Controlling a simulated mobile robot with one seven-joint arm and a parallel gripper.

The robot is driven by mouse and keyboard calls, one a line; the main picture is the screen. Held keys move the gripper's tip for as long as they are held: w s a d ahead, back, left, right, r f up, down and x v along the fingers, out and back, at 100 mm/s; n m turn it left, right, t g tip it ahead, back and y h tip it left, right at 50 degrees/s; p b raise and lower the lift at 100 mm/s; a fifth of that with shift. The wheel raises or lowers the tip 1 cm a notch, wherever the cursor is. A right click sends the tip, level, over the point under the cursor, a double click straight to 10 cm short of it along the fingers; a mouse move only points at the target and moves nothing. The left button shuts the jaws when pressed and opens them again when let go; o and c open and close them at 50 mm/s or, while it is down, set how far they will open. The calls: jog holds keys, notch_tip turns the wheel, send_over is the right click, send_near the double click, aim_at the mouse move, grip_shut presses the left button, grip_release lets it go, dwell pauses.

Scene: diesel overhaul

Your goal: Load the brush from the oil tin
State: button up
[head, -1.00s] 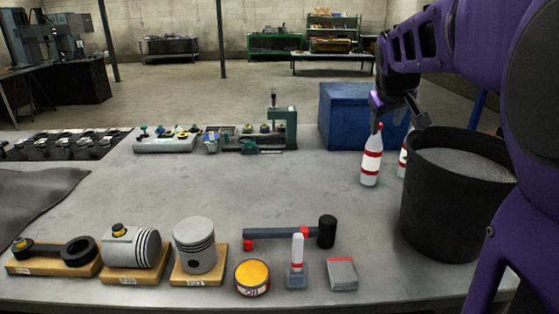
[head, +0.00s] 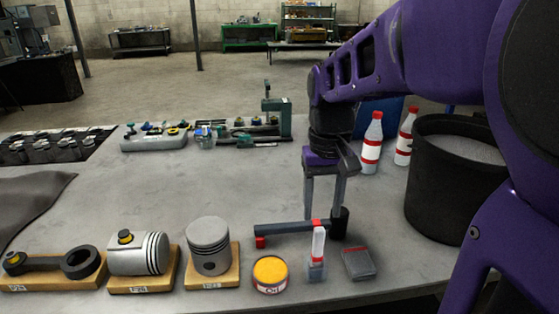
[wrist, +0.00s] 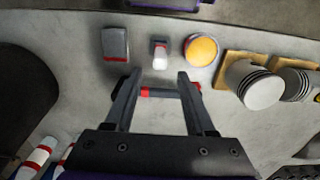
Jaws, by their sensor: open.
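The oil tin (head: 270,274), a round tin with a yellow top and an "Oil" label, stands near the table's front edge. It also shows in the wrist view (wrist: 201,50). The brush (head: 317,247) has a white handle with a red band and a grey lower part, and stands upright just right of the tin. In the wrist view the brush (wrist: 160,54) lies just beyond the fingertips, midway between them. My gripper (head: 324,208) is open and empty, fingers down, above the mallet and behind the brush; it also shows in the wrist view (wrist: 157,76).
A mallet (head: 285,228) lies behind the brush, beneath my fingers. A grey block with a red edge (head: 359,264) is right of the brush. A piston on a wooden stand (head: 208,250) is left of the tin. Bottles (head: 372,145) and a black bin (head: 437,205) stand at the right.

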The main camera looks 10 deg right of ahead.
aim_at(320, 229)
jog(key=shift+f+b, duration=2.85)
jog(key=shift+f, duration=1.25)
jog(key=shift+c, duration=0.2)
grip_shut()
jog(key=shift+r, duration=0.15)
jog(key=shift+r+p, duration=2.95)
jog(key=shift+r, duration=0.15)
